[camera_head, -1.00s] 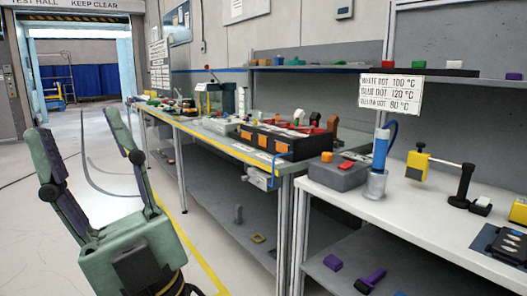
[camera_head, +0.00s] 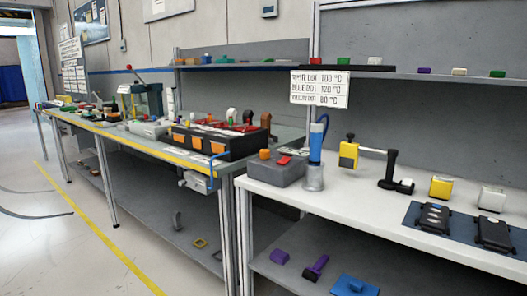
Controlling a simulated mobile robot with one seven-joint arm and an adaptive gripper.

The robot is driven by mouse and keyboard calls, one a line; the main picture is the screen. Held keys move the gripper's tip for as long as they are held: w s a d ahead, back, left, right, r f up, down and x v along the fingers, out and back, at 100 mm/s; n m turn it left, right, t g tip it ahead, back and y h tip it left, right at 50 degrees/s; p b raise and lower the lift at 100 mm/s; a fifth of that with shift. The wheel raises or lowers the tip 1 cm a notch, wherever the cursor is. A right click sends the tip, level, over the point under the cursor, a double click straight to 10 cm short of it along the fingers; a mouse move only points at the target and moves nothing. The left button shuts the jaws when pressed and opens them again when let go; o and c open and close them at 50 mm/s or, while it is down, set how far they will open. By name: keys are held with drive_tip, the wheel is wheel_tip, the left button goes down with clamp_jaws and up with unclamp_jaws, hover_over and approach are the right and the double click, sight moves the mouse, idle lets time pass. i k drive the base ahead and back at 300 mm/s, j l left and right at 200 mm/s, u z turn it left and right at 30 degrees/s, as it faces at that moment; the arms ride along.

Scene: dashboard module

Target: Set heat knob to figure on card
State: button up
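The card (camera_head: 320,88) is a white sign at the shelf edge, above the white bench. It reads white dot 100 °C, blue dot 120 °C, and a third, blurred line that looks like yellow dot 80 °C. A grey box (camera_head: 277,173) on the bench's left end carries an orange knob-like part (camera_head: 264,154) and a red part (camera_head: 285,160). The orange part may be the heat knob; no scale or setting is readable. A blue-handled tool (camera_head: 317,140) stands upright in a grey holder (camera_head: 314,179) beside the box. My gripper is not in view.
On the white bench (camera_head: 345,203) are a yellow-and-black tool (camera_head: 349,153), a black stand (camera_head: 391,170), a yellow block (camera_head: 441,187), and dark modules (camera_head: 435,217) on a blue mat. A black bin (camera_head: 219,142) stands on the left bench. Floor is open in front at left.

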sight(265, 154)
drive_tip(key=i, duration=0.55)
drive_tip(key=i+j, duration=0.15)
drive_tip(key=i, duration=0.35)
drive_tip(key=l+z, duration=0.05)
